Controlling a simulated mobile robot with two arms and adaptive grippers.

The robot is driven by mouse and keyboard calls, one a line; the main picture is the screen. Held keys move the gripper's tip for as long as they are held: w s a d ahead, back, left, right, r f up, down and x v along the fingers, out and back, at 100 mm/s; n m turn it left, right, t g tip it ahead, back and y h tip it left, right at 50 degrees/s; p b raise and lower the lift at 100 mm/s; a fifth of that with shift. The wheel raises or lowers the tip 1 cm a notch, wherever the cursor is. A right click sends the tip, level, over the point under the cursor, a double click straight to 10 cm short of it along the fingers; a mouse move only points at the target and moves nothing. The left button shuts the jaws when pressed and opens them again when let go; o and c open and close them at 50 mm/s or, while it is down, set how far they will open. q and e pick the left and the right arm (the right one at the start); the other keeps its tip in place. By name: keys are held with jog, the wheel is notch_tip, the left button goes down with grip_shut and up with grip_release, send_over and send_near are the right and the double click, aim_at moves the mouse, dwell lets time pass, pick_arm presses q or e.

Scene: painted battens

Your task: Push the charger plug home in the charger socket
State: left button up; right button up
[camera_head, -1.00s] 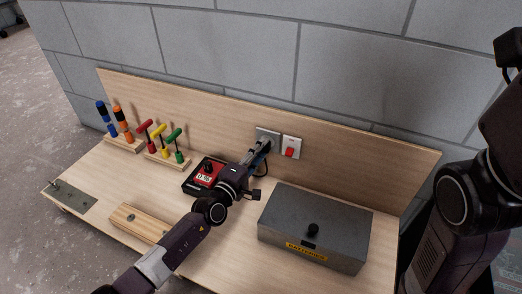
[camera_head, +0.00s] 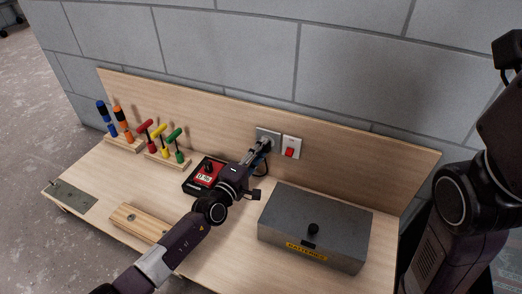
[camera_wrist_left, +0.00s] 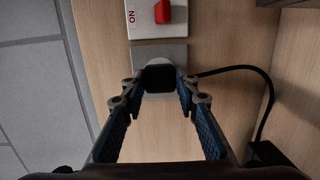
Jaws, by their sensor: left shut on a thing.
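The charger plug (camera_wrist_left: 159,79) is a black block in the left wrist view, with a black cable leading off to the right. It sits in front of the charger socket (camera_wrist_left: 150,52), a grey plate with a round face on the wooden backboard. My left gripper (camera_wrist_left: 160,92) is shut on the plug, one finger on each side. In the head view the left gripper (camera_head: 262,148) reaches the grey socket plate (camera_head: 268,133) and mostly hides the plug. How deep the plug sits cannot be told. My right gripper is not in view; only part of my right arm shows.
A white switch plate with a red rocker (camera_head: 290,153) is right beside the socket. A red and black charger box (camera_head: 205,175) lies below my left arm. A grey batteries box (camera_head: 315,225) stands to the right. Racked tools (camera_head: 160,142) and a wooden block (camera_head: 140,221) are left.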

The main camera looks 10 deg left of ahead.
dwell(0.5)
pick_arm(q)
jog(key=shift+w, duration=0.25)
jog(key=shift+w+d, duration=0.1)
jog(key=shift+w, duration=0.2)
jog(key=o, duration=1.2)
jog(key=shift+c, duration=0.2)
jog(key=shift+s, duration=0.1)
jog(key=v, duration=1.2)
jog(key=shift+r, duration=0.1)
